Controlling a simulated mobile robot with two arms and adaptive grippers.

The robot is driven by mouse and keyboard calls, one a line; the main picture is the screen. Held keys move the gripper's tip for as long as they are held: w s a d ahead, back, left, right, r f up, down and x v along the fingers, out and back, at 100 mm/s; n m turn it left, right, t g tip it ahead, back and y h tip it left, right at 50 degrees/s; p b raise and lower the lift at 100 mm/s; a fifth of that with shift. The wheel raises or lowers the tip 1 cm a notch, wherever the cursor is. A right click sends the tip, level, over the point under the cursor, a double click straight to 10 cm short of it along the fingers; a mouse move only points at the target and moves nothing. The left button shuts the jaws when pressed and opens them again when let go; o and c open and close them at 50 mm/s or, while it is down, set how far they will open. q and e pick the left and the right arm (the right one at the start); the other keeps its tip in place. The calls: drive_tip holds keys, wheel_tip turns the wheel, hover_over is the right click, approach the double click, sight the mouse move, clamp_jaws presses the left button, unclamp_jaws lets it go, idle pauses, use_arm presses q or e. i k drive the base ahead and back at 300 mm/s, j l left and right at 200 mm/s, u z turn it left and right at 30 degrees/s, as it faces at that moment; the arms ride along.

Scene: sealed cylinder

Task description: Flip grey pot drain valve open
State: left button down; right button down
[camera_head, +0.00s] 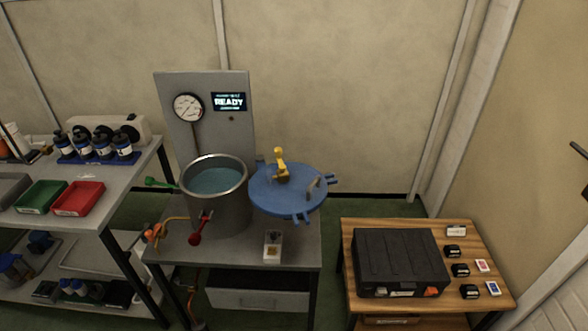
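The grey pot (222,213) stands on a grey bench with its top uncovered and bluish liquid inside. A red-handled valve (197,228) sits on the pot's lower front, its handle tilted. A green-handled valve (161,182) sticks out from the pot's left side. An orange-handled fitting (155,232) with orange piping is at the bench's left front. Which of these is the drain valve, and whether it is open, I cannot tell. A blue lid (262,200) with a yellow lever (280,162) and a grey handle is beside the pot on the right. Neither gripper is in view.
Behind the pot, a grey panel (170,90) carries a dial gauge (188,107) and a display (229,102) reading READY. A wooden table (462,282) with a black case (400,258) is right; a shelf with trays (78,198) is left.

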sight(176, 281)
drive_tip(key=u, duration=1)
drive_tip(key=z, duration=0.4)
drive_tip(key=i+j+z, duration=0.1)
drive_tip(key=j+z, duration=0.15)
drive_tip(key=z, duration=0.15)
drive_tip(key=i+j+z, duration=0.1)
drive_tip(key=j+z, duration=0.15)
drive_tip(key=z, duration=0.15)
drive_tip(key=j+z, duration=0.4)
drive_tip(key=i+l, duration=0.05)
drive_tip(key=l, duration=0.05)
